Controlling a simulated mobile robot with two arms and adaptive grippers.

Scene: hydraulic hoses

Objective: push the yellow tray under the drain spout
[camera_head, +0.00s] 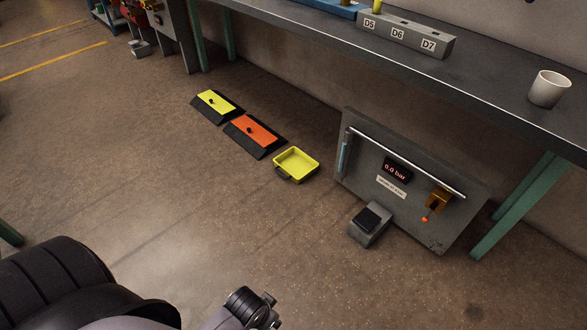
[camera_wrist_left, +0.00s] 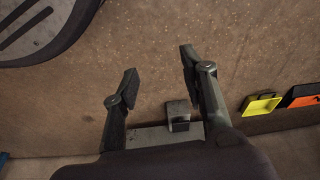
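The yellow tray (camera_head: 296,163), a shallow open box with a dark handle at its near left, sits on the floor left of a grey panel (camera_head: 360,165). The tray also shows in the left wrist view (camera_wrist_left: 262,103). A brass fitting with an orange tip (camera_head: 437,199) is on the panel's right part, perhaps the drain spout; the tray is well to its left. My left gripper (camera_head: 266,309) is at the bottom of the head view, apart from the tray. In the left wrist view its fingers (camera_wrist_left: 158,64) are spread, with nothing between them.
A grey foot pedal (camera_head: 370,224) stands on the floor before the panel, between tray and brass fitting. Orange (camera_head: 253,132) and yellow (camera_head: 216,102) plates on black bases lie left of the tray. A workbench (camera_head: 480,75) is above. The near floor is clear.

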